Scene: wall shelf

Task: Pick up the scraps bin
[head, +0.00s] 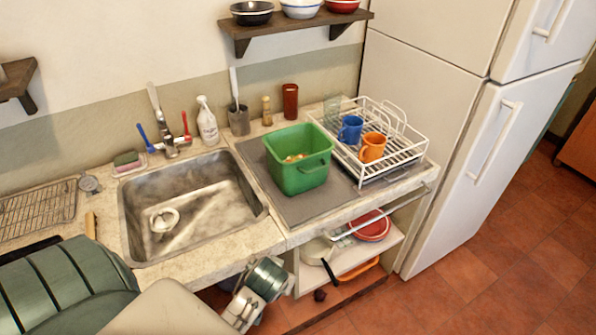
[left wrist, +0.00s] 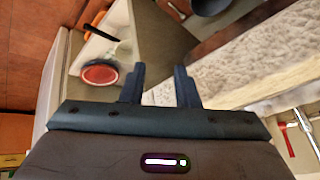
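The scraps bin is a green tub (head: 298,176) with a handle on its side and some pale orange scraps inside. In the head view it stands upright on the grey mat (head: 315,208), right of the sink. It does not show in the left wrist view. My left gripper (left wrist: 158,87) has its two fingers apart with nothing between them. In the head view my left wrist is low in front of the counter, below and apart from the bin, and the fingers cannot be made out there. My right gripper is in neither view.
A white dish rack (head: 408,152) with a blue mug (head: 350,129) and an orange mug (head: 371,148) stands right of the bin. The sink (head: 190,205) is left of it. A cup (head: 239,120) and bottles stand behind. Under the counter are red bowls (head: 369,225) on a shelf.

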